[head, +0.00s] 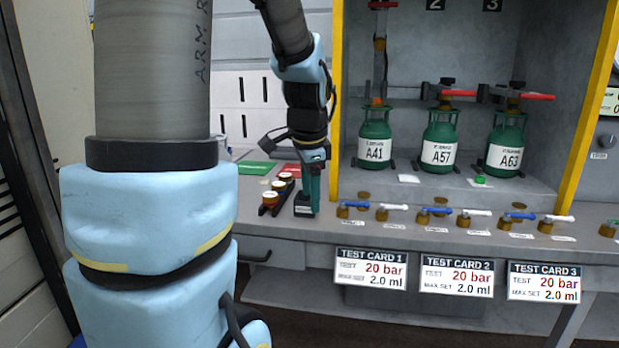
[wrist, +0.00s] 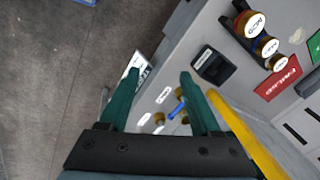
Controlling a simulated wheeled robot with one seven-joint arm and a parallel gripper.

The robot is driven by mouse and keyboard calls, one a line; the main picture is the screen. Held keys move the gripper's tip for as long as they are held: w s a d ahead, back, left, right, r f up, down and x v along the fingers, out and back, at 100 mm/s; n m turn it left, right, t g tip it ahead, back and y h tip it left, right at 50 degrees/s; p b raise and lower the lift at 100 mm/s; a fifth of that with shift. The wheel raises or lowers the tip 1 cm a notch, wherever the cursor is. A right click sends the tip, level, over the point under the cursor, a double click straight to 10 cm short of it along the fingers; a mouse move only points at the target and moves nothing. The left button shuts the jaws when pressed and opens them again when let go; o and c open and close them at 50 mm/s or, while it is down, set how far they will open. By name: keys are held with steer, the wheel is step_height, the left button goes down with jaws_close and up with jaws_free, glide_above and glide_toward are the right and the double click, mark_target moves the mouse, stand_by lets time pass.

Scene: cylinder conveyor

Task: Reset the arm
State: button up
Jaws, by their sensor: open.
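My arm hangs over the left part of the grey bench, with my gripper (head: 314,204) pointing down in the head view. In the wrist view the two green fingers of my gripper (wrist: 160,80) stand well apart, and nothing is between them. A small black block (head: 303,208) is beside the fingers in the head view, partly covered by them. It also shows in the wrist view (wrist: 213,66), to the right of the fingertips and apart from them.
Several capped weights in a dark rack (head: 272,197) stand left of the block. Green cylinders A41 (head: 374,149), A57 (head: 439,152) and A63 (head: 504,156) stand in the cabinet with a yellow post (head: 336,90). Blue and white valve levers (head: 437,210) line the bench front.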

steer(key=s+a+f+n+g, duration=0.1)
steer(key=s+a+f+n, duration=0.6)
steer(key=s+f+n, duration=0.5)
step_height(320, 180, up, 17)
steer(key=w+n+p, duration=0.1)
steer(key=p, duration=1.2)
steer(key=shift+w, duration=0.25)
